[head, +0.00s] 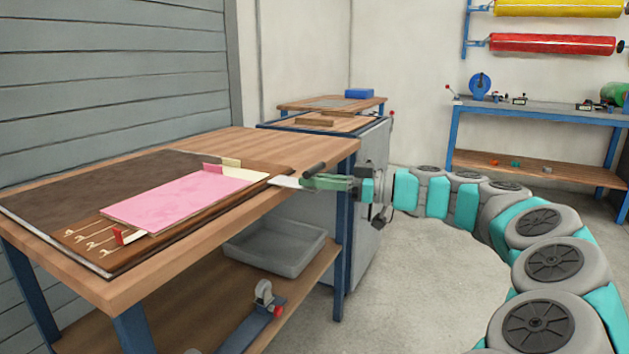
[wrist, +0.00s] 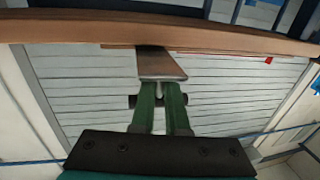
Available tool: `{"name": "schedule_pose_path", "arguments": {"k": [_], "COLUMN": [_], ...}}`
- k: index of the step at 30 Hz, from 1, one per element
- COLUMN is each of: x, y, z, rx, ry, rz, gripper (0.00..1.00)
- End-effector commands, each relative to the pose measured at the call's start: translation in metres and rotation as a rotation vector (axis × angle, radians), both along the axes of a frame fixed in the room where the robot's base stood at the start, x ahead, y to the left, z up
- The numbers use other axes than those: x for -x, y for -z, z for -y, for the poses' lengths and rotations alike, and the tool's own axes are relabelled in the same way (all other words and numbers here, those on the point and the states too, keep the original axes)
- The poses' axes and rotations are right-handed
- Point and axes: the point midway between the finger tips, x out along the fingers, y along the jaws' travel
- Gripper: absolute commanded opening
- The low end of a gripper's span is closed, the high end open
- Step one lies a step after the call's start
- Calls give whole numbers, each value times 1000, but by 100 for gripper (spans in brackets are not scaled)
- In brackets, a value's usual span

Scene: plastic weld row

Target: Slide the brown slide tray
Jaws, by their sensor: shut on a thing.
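The brown slide tray (head: 190,228) lies flat on a dark mat (head: 100,182) on the wooden workbench. A pink sheet (head: 180,200) covers most of it, with a red block at its near left corner and red and cream blocks at its far edge. My gripper (head: 302,183) reaches in from the right at the tray's right end. In the wrist view the green fingers of my gripper (wrist: 161,92) are closed at the end of a brown tab (wrist: 162,66), which appears to be part of the tray. The exact contact is small and partly hidden.
The workbench (head: 300,150) has a grey bin (head: 275,250) on its lower shelf. A grey cabinet (head: 365,225) stands just behind my gripper. A blue-framed bench (head: 540,107) stands at the back right.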

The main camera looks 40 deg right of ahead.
Motion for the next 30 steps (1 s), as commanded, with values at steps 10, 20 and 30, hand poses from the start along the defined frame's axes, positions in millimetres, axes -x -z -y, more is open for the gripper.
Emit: {"name": "schedule_pose_path", "arguments": {"k": [10,20,30], "x": [-1,-36,-84], "y": [0,3,3], "z": [0,-15,-34], "rx": [0,2,1], "ry": [-1,-3,-2], "rz": [0,2,0], "gripper": [0,0,0]}}
